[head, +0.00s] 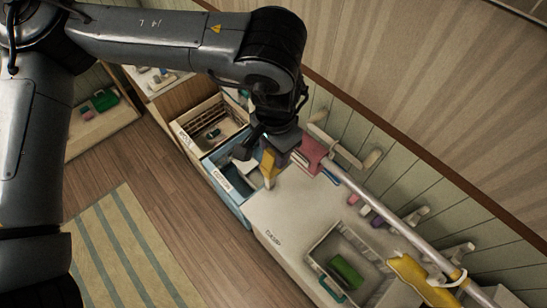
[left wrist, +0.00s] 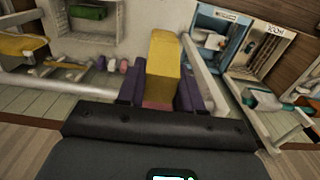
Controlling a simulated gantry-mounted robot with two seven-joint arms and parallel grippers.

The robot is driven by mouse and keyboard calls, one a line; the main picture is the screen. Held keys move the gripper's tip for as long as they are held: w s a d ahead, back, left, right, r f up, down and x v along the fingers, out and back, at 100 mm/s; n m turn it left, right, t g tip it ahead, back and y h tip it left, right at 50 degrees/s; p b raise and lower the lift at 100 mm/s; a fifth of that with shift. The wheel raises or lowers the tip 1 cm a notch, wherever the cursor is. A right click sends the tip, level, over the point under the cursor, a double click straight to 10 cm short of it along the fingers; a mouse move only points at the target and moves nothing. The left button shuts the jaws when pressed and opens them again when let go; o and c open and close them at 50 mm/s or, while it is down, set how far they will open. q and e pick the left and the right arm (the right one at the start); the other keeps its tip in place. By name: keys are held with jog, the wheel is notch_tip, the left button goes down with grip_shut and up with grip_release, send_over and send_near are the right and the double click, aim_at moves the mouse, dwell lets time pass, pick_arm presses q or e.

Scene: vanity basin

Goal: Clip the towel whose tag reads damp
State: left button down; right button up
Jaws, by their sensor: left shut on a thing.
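My left gripper (head: 272,152) is shut on a yellow block-like thing (head: 268,165), also between its fingers in the left wrist view (left wrist: 163,65). It hangs above the counter's left end, beside a folded pink-red towel (head: 313,153) on the rail (head: 378,204). In the left wrist view a small pink-red patch shows below the yellow thing. A yellow towel (head: 422,280) hangs on the rail at the lower right. It also shows at the left edge of the left wrist view (left wrist: 20,45). I can read no towel tag. My right gripper is not in view.
Small pink and purple pieces (head: 366,210) lie by the wall. A blue bin (head: 238,207) and a cream crate (head: 184,138) stand left of the counter.

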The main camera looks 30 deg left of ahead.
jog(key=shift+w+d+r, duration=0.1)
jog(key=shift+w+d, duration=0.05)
pick_arm(q)
jog(key=shift+w, duration=0.1)
jog(key=shift+w+d, duration=0.15)
jog(key=shift+w, duration=0.3)
send_near(306, 140)
jog(key=s+f, duration=0.2)
jog(key=s, duration=0.2)
jog(key=shift+w+r, duration=0.1)
jog(key=shift+w, duration=1.9)
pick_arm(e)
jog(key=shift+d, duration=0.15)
pick_arm(q)
jog(key=shift+f, duration=0.3)
jog(key=shift+f+b, duration=0.85)
jog(key=shift+f, duration=0.7)
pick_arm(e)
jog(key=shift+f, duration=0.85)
